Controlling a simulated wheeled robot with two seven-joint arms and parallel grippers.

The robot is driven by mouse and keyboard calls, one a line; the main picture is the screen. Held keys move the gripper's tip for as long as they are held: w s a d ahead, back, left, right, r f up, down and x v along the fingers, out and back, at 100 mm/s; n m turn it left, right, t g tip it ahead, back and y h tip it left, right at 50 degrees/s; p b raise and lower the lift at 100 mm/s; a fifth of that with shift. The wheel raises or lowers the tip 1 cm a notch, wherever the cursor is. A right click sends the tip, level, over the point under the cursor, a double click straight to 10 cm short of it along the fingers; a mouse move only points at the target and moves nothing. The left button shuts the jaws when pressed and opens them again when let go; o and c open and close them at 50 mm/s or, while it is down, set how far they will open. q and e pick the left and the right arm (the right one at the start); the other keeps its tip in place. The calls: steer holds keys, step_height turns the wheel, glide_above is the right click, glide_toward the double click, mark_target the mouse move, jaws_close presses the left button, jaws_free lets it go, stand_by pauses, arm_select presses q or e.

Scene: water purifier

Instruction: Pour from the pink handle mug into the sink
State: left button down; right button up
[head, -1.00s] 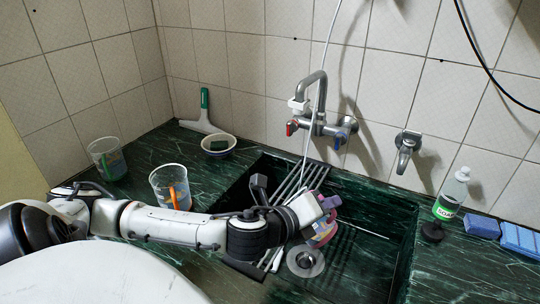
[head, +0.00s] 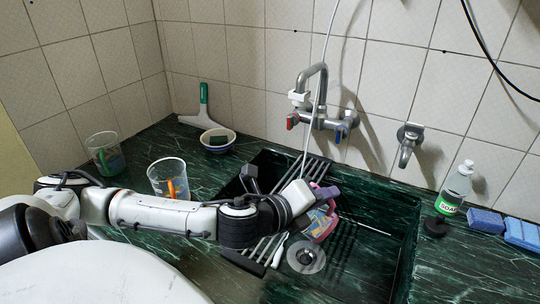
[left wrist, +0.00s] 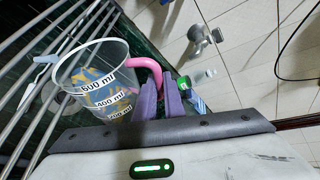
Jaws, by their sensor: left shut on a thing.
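The clear measuring mug with a pink handle (head: 320,222) hangs over the sink (head: 365,235), seen above the drain in the head view. My left gripper (head: 325,194) is shut on its handle with purple fingers. In the left wrist view the mug (left wrist: 94,82) shows its open rim, volume marks and coloured patches. The pink handle runs to my gripper's purple fingers (left wrist: 160,104). The mug looks tilted in the head view. I cannot make out any liquid in it or falling from it. My right gripper is not in view.
A metal rack (head: 285,215) lies across the sink's left side. The faucet (head: 316,85) is on the wall behind. Another clear mug with an orange handle (head: 167,176), a cup (head: 106,155) and a bowl (head: 217,140) stand left.

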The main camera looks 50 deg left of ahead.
arm_select(q)
steer(key=shift+a+b, duration=0.1)
steer(key=shift+b, duration=0.3)
steer(key=shift+s+a+r+n+t+h+b, duration=0.15)
steer(key=shift+a+r+n+h+b, duration=0.05)
steer(key=shift+a+r+n+b, duration=0.2)
steer(key=shift+s+a+r+n+t+h+b, duration=0.1)
steer(key=shift+a+r+n+t+h+b, duration=0.15)
steer(key=shift+a+r+b, duration=0.2)
